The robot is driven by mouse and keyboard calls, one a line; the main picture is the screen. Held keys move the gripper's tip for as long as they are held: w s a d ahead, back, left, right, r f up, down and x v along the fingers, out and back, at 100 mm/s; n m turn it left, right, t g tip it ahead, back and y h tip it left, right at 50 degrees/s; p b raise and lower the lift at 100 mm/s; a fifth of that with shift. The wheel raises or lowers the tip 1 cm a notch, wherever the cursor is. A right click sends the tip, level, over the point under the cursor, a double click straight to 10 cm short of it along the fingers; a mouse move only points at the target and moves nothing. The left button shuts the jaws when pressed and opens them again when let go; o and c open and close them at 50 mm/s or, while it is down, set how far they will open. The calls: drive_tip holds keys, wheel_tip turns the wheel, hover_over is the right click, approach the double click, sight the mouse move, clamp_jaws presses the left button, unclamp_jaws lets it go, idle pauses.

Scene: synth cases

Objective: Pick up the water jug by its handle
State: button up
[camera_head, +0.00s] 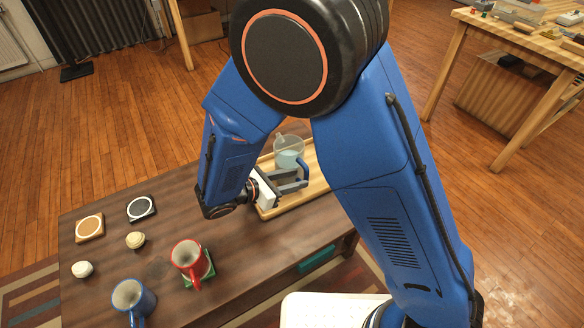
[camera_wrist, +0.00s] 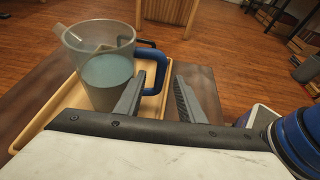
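The water jug (camera_head: 287,148) is clear, with pale blue water in it and a blue handle (camera_wrist: 152,68). It stands upright on a light wooden tray (camera_head: 317,186). In the wrist view the jug (camera_wrist: 104,72) is at the left, its handle pointing right. My gripper (camera_head: 293,180) is at the handle side of the jug. In the wrist view its two grey fingers (camera_wrist: 160,86) are apart, and the handle shows in the gap between their tips. I cannot tell how deep the handle is between them. Nothing is gripped.
The dark wooden table (camera_head: 235,245) also holds a red mug (camera_head: 188,258) on a green coaster, a blue mug (camera_head: 132,297), a tan coaster (camera_head: 89,228), a black coaster (camera_head: 141,208) and two small round objects. A workbench (camera_head: 520,40) stands at the upper right.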

drive_tip(key=shift+x, duration=4.65)
drive_tip(key=shift+f, duration=0.2)
clamp_jaws()
